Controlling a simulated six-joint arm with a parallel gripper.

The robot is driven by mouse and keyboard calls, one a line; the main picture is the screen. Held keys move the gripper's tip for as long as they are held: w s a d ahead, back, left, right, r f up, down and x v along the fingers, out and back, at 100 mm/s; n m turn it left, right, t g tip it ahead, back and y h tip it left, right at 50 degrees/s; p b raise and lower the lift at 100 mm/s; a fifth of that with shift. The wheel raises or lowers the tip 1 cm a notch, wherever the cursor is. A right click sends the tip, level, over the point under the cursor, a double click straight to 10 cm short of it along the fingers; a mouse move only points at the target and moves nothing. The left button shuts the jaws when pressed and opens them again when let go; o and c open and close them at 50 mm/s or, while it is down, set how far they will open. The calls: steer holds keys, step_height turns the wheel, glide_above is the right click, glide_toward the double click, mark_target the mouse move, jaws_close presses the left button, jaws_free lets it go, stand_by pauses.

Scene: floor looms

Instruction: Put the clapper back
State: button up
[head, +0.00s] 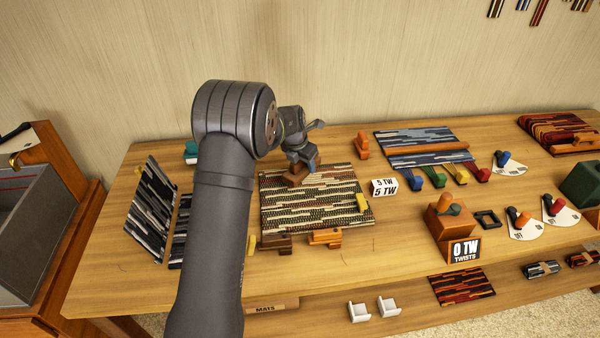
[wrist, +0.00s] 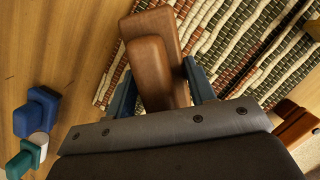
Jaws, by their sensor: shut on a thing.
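My gripper (head: 302,160) is over the back left part of a striped woven mat (head: 310,205). It is shut on a brown wooden block with a raised grip, which looks like the clapper (head: 293,177). In the wrist view the clapper (wrist: 165,27) sits between the two blue fingers (wrist: 158,85). It lies over the mat's edge (wrist: 225,50), partly over bare table. I cannot tell whether it touches the mat. Part of my arm hides the left side of the table in the head view.
Wooden blocks (head: 325,237) stand at the mat's front edge. A white "5 TW" block (head: 384,187) and an orange-brown piece (head: 362,146) stand right of it. A blue striped mat (head: 415,143) lies at the back. Blue and green pieces (wrist: 35,112) stand left in the wrist view.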

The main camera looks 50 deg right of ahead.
mark_target(300, 172)
steer(key=shift+w+d+f, duration=0.1)
steer(key=shift+w+f, duration=0.3)
steer(key=shift+w, duration=0.3)
steer(key=shift+f, duration=1.95)
steer(key=shift+f, duration=0.1)
steer(key=o, duration=1.1)
steer(key=v, duration=1.2)
